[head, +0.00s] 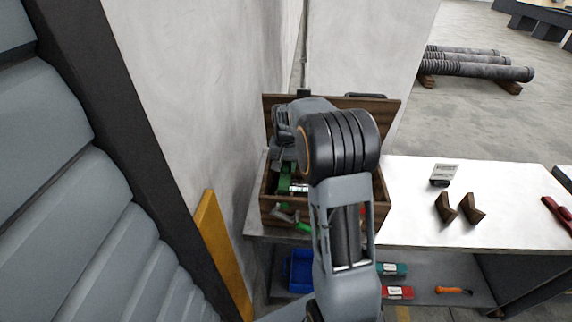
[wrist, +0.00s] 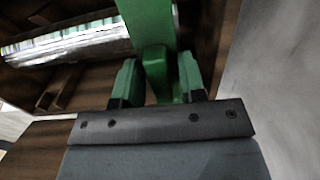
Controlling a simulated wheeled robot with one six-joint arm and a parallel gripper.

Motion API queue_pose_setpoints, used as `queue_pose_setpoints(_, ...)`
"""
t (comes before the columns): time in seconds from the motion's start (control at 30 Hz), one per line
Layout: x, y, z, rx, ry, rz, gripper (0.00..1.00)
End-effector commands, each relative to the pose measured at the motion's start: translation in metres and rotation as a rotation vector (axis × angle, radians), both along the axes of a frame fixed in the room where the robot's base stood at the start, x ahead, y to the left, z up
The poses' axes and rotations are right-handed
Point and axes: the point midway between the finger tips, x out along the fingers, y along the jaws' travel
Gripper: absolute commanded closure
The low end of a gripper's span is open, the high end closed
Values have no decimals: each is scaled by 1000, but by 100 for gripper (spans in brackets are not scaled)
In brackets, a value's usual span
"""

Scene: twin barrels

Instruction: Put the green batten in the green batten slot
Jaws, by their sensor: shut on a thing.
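The green batten (wrist: 150,35) runs up from between the two green-sided fingers of my gripper (wrist: 158,78) in the wrist view. The fingers are shut on it. In the head view my gripper (head: 284,158) is over the left part of an open wooden toolbox (head: 325,217), mostly hidden by my wrist. Green shows just below it (head: 286,183), inside the box; I cannot tell there whether it is the batten or a finger. A silvery cylinder (wrist: 70,43) lies left of the batten in the wrist view. I cannot make out the green batten slot.
The toolbox stands at the left end of a white bench (head: 410,215), close to a pale wall (head: 210,90). Two brown wedge blocks (head: 459,208) and a small sign (head: 443,174) stand on the bench. A lower shelf holds a blue bin (head: 299,270) and several tools.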

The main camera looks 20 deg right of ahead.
Motion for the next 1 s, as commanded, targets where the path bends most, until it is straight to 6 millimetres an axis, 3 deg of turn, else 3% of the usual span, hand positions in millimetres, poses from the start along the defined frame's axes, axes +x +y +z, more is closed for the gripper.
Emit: queue_pose_setpoints(1.0, 0, 0, -20, 0, 0, 0, 87)
